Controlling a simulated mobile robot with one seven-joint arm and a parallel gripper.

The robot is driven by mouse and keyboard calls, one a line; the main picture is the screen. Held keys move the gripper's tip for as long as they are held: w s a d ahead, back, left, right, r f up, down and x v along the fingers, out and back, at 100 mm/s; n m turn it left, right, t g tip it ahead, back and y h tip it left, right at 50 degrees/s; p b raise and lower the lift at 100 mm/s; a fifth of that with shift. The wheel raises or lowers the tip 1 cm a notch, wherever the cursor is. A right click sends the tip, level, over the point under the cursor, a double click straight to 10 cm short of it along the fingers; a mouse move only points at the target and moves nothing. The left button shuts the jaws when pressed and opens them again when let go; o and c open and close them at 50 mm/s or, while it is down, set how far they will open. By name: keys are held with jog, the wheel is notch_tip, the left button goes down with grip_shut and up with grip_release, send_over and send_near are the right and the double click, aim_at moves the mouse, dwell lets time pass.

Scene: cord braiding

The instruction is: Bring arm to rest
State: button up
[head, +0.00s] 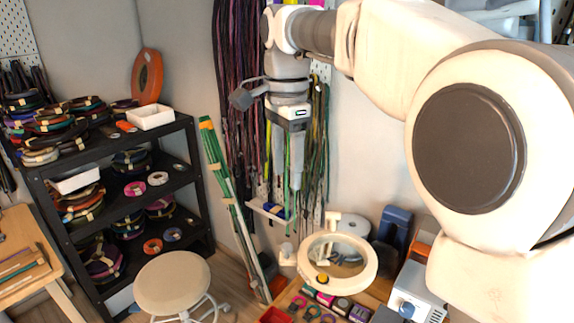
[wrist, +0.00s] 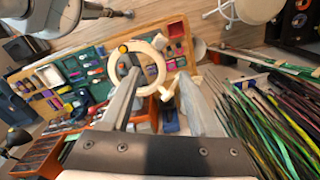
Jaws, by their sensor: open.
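My arm reaches in from the right of the head view and bends down beside the wall of hanging cords (head: 237,90). My gripper (head: 286,180) points down there, in front of the cords; its fingers are partly hard to tell from the cords behind. In the wrist view my gripper (wrist: 160,78) shows two grey fingers well apart with nothing held between them. Beyond the fingers is a white ring-shaped magnifier lamp (wrist: 158,64), which also shows in the head view (head: 368,277) below and right of the gripper.
A black shelf (head: 62,202) with cord coils stands at the left. A round stool (head: 172,283) is at the bottom. A workbench with a green mat (wrist: 101,88), small coloured parts and boxes lies under the lamp. Long cords (wrist: 262,125) hang close by on the wrist view's right.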

jog(key=s+d+f+n+t, duration=0.1)
jog(key=s+d+n+t, duration=0.3)
jog(key=s+d, duration=0.55)
jog(key=s+d+f+n+t+b, duration=0.1)
jog(key=s+d+f+n, duration=0.6)
jog(key=s+f, duration=0.2)
jog(key=shift+s+d+t, duration=0.3)
jog(key=shift+s+d, duration=0.05)
jog(key=shift+s, duration=0.5)
jog(key=shift+a, duration=0.1)
